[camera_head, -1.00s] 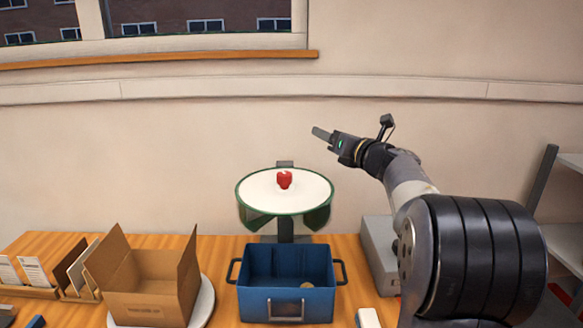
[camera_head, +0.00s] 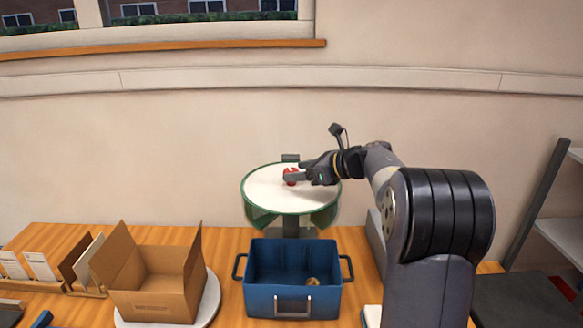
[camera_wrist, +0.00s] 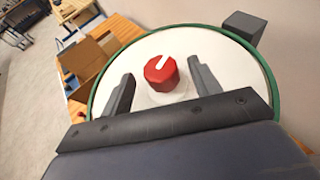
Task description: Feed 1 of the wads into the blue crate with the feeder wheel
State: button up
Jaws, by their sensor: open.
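The feeder wheel (camera_head: 262,186) is a white disc with a green rim, standing on a post behind the blue crate. A red knob (camera_wrist: 161,73) with a white pointer mark sits at its middle; in the head view the knob (camera_head: 291,177) is partly hidden by my gripper. My gripper (camera_wrist: 160,79) is open, with one finger on each side of the knob and gaps showing in the wrist view. The blue crate (camera_head: 277,300) stands on the table in front of the wheel. A small tan, round thing (camera_head: 312,281), perhaps a wad, lies inside it.
An open cardboard box (camera_head: 155,297) stands on a white round plate (camera_head: 212,296) left of the crate. Card holders (camera_head: 45,270) are at the far left. A grey box (camera_head: 376,236) is right of the wheel. Shelves (camera_head: 560,235) stand at the right.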

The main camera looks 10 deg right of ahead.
aim_at(291, 170)
jog(key=shift+p+x, duration=0.3)
jog(key=shift+x, duration=1.25)
jog(key=shift+c, duration=0.2)
grip_shut()
